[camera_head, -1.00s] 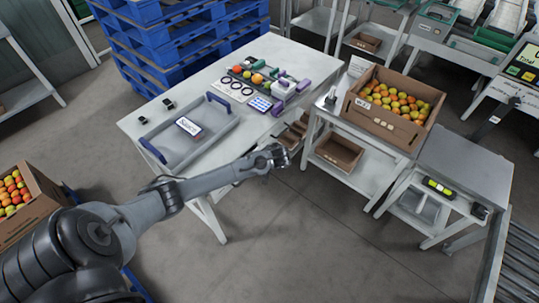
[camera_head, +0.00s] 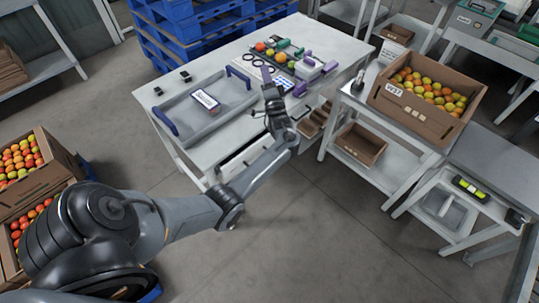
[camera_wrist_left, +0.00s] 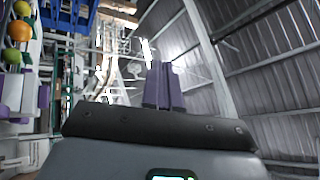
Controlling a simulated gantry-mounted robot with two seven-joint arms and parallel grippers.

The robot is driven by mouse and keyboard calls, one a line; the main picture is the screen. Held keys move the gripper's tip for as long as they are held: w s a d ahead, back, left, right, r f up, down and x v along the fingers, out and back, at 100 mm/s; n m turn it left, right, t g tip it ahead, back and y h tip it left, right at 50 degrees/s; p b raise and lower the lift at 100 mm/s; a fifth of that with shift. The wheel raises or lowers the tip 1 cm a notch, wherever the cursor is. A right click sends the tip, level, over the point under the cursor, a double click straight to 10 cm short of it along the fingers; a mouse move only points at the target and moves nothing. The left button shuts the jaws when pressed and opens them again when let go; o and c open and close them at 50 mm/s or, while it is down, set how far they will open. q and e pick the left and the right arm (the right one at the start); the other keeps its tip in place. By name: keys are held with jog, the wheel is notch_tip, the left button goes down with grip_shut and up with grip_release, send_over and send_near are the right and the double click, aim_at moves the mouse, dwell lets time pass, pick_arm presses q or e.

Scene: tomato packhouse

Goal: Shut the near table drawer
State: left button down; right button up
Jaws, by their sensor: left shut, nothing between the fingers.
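The near table (camera_head: 292,35) is white and stands left of centre in the head view. A white drawer front (camera_head: 243,156) with a dark edge shows under its near side, partly hidden by my left arm. An open brown compartment (camera_head: 312,122) sits below the table's right end; I cannot tell whether it belongs to a drawer. My left gripper (camera_head: 267,76) is shut and empty, its purple fingers pointing away over the table's front edge. In the left wrist view its purple fingers (camera_wrist_left: 163,86) are together with nothing between them. My right gripper is not in view.
A grey tray (camera_head: 175,112) with a labelled device (camera_head: 206,101) lies on the table, with tomatoes (camera_head: 280,57) further back. A tomato carton (camera_head: 413,110) stands on the bench to the right. Blue pallets (camera_head: 190,35) are behind. The floor in front (camera_head: 310,220) is clear.

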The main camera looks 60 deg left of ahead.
pick_arm(q)
jog(key=s+d+f+n+g+b, duration=0.2)
jog(key=s+d+f+g+b, duration=0.15)
jog(key=f+g, duration=0.35)
jog(key=g+h+b, duration=0.1)
jog(key=g+b, duration=0.3)
jog(key=b, duration=0.1)
send_over(264, 141)
jog(key=s+d, duration=0.2)
jog(key=d, duration=0.1)
notch_tip(264, 141, down, 10)
jog(key=w+d+f+t+h+b, duration=0.1)
jog(key=w+d+f+h+b, duration=0.4)
jog(key=d+f+b, duration=0.75)
jog(key=shift+y, duration=0.6)
jog(key=x, duration=0.3)
jog(key=r+b+x, duration=0.1)
jog(key=x, duration=0.3)
jog(key=r+x, duration=0.1)
jog(key=x, duration=0.3)
jog(key=shift+w+a+b, duration=0.2)
jog(key=shift+w+b, duration=0.05)
jog(key=shift+b, duration=0.05)
jog(key=shift+s+a+r, duration=0.1)
jog(key=shift+a+r, duration=0.1)
jog(key=shift+a, duration=0.45)
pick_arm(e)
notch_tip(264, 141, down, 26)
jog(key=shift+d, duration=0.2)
